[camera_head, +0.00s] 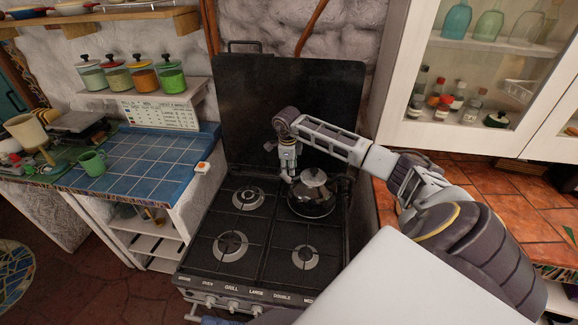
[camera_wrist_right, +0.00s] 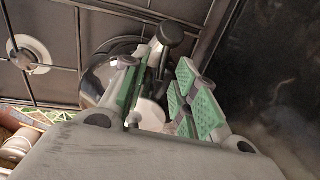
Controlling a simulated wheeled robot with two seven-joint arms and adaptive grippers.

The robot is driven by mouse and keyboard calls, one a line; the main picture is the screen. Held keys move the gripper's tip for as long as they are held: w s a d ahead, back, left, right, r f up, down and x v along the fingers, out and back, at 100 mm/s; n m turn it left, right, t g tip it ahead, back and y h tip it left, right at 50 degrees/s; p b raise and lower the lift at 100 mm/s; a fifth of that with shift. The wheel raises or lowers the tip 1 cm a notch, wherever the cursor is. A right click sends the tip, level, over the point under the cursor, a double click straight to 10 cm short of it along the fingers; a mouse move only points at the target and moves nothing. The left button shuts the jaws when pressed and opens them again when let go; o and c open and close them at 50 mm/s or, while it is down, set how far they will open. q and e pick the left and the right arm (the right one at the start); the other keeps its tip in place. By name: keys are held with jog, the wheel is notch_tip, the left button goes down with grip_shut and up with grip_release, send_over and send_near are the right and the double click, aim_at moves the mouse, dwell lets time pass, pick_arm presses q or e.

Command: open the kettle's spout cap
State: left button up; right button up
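The kettle (camera_head: 312,198) is a shiny metal one with a dark lid knob and a dark handle on its right. It stands on the back right burner of the stove. My right gripper (camera_head: 289,178) reaches down at the kettle's left side, by the spout. In the wrist view the green-padded fingers of my right gripper (camera_wrist_right: 168,78) are apart, with the metal kettle (camera_wrist_right: 97,78) partly behind the left finger. A pale rounded piece shows low between the fingers; I cannot tell if it is the spout. The spout cap cannot be made out. My left gripper is out of view.
The black stove (camera_head: 268,235) has several burners and a raised back panel (camera_head: 250,110) close behind my arm. An orange-tiled counter (camera_head: 500,185) is at right, below a white cabinet.

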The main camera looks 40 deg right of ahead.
grip_shut()
jog(key=shift+f, duration=0.1)
dwell(0.3)
